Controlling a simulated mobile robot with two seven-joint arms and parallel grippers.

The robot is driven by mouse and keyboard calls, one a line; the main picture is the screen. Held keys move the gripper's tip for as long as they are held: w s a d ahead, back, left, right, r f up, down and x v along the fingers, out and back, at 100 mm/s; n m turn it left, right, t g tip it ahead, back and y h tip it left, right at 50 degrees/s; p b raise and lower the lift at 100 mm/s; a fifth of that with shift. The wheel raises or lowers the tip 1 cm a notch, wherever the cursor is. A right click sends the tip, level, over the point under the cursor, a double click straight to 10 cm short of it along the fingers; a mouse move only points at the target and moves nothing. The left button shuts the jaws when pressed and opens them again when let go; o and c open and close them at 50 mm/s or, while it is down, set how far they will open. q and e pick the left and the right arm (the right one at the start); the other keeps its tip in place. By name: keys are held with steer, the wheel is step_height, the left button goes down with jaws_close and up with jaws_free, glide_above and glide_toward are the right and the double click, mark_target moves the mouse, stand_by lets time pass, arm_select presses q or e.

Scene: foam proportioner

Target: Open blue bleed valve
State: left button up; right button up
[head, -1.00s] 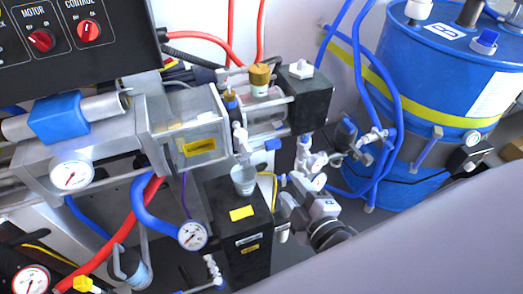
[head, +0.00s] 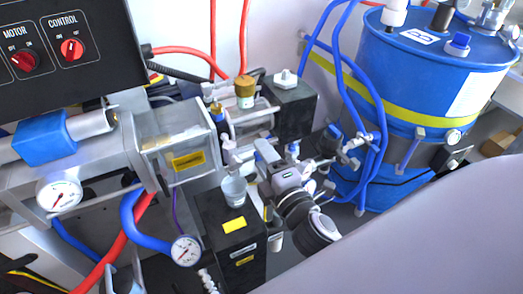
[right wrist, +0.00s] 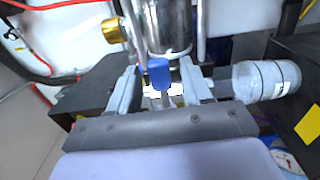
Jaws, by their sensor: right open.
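The blue bleed valve handle (right wrist: 158,73) shows in the right wrist view, upright in front of a shiny metal cylinder. My right gripper (right wrist: 160,88) is open, with one finger on each side of the handle. Whether either finger touches it I cannot tell. In the head view my right gripper (head: 262,158) is at the front of the pump, just right of the small cup (head: 233,190). It hides most of the valve area there. My left gripper is not in view.
A black block (head: 232,225) with yellow labels stands below the cup. A pressure gauge (head: 186,250) on a blue hose is to its left. The blue drum (head: 430,90) with looping blue hoses stands at the right. The control panel (head: 70,50) is upper left.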

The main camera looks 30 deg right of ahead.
steer(key=shift+w, duration=0.75)
jaws_close()
